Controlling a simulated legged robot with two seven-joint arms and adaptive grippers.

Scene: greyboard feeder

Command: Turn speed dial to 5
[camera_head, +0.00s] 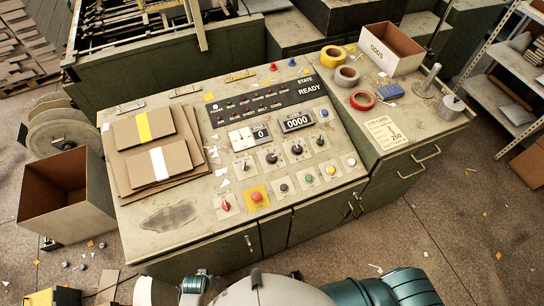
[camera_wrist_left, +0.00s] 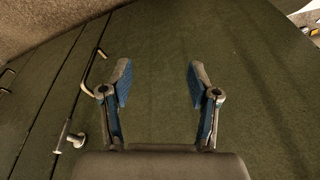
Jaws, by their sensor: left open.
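The sloped control panel (camera_head: 240,170) stands in the middle of the head view. It carries several black knobs, including a left one (camera_head: 271,158), a middle one (camera_head: 296,149) and a right one (camera_head: 320,141). Their labels are too small to read, so I cannot tell which is the speed dial. My left gripper (camera_wrist_left: 160,82) is open and empty in the left wrist view, facing a green cabinet front, away from the knobs. My right gripper is not in view.
A red button on a yellow plate (camera_head: 257,197) and a red knob (camera_head: 226,205) sit low on the panel. Cardboard sheets (camera_head: 118,168) lie at its left. Tape rolls and an open box (camera_head: 391,50) stand at right. A cabinet handle (camera_wrist_left: 91,75) protrudes near my left gripper.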

